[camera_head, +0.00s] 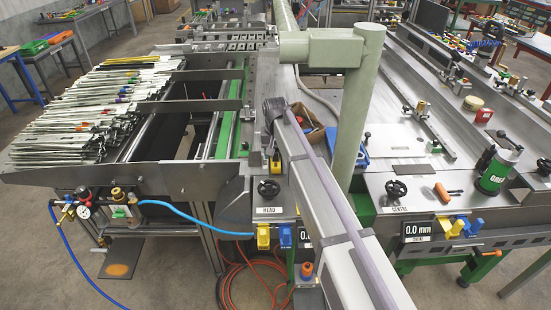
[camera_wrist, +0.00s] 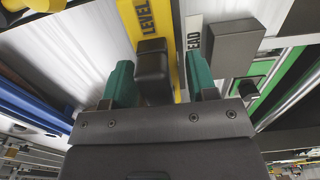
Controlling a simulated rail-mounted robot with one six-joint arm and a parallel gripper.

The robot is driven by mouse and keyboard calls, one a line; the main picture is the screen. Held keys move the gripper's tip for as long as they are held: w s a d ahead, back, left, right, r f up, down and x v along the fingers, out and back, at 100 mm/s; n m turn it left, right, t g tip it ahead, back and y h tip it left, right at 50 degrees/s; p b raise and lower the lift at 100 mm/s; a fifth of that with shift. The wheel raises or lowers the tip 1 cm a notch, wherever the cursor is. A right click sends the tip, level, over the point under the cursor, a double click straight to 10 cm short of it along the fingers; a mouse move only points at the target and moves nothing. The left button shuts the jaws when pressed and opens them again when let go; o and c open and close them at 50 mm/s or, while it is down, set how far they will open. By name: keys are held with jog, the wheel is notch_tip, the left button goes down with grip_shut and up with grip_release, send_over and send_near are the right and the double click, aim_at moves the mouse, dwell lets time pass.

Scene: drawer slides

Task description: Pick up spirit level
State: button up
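A yellow bar lettered LEVEL (camera_wrist: 151,20), which looks like the spirit level, runs up from between my fingers in the wrist view. A dark block (camera_wrist: 152,68) stands in front of it, between the fingers; I cannot tell if it is fixed to the bar. My gripper (camera_wrist: 160,84) has two teal fingers set apart, one on each side of the block. A gap shows between the block and the right finger. The lower end of the bar is hidden behind the block and gripper.
In the wrist view a dark grey box (camera_wrist: 234,46) stands right of the fingers, and a blue bar (camera_wrist: 35,105) lies left.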

jog(key=c, duration=0.8)
